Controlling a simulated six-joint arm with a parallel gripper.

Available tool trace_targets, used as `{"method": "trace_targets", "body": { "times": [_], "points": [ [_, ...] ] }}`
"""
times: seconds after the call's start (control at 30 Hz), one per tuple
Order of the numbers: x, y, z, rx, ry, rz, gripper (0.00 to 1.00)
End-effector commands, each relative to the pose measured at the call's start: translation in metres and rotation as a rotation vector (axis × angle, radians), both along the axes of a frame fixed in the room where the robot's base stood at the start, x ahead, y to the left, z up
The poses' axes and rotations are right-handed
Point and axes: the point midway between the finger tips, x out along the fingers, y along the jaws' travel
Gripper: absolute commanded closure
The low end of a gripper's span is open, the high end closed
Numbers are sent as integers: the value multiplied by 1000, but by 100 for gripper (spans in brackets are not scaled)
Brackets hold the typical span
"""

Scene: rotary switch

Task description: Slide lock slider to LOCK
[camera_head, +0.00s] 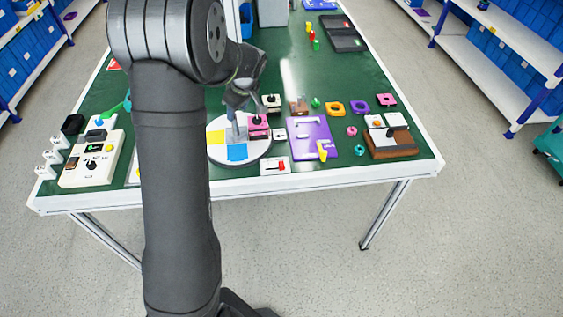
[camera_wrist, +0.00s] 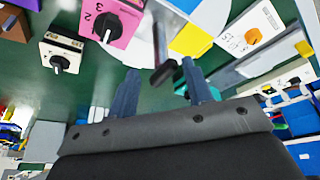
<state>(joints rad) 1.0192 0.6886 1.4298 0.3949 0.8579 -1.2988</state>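A white box with a red handle (camera_head: 275,166) lies at the table's front edge in the head view; it may be the lock slider, but no LOCK label is readable. My gripper (camera_head: 237,126) hangs above the round multicoloured disc, left of and behind that box, next to the pink box with a black knob (camera_head: 258,127). In the wrist view the two fingers of my gripper (camera_wrist: 160,68) stand apart. A dark bar (camera_wrist: 162,76) shows in the gap between them; I see no grip on it. The pink box (camera_wrist: 112,22) is at the top, marked 2 and 3.
A brown box (camera_head: 393,145) is at the right, a cream control panel (camera_head: 91,160) at the left. A white box with a black knob (camera_wrist: 60,56) shows in the wrist view.

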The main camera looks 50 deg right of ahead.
Motion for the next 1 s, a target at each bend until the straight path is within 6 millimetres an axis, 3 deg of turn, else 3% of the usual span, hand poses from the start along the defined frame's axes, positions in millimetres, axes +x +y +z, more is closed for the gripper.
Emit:
{"method": "trace_targets", "body": {
  "times": [0.3, 0.43, 0.67, 1.0],
  "points": [
    [-127, 0, 45, -119, 251, 529, 55],
    [-161, 4, 57, -123, 320, 673, 55],
    [-175, 6, 50, -115, 348, 738, 55],
    [-174, 7, -18, -113, 347, 735, 55]
  ]
}}
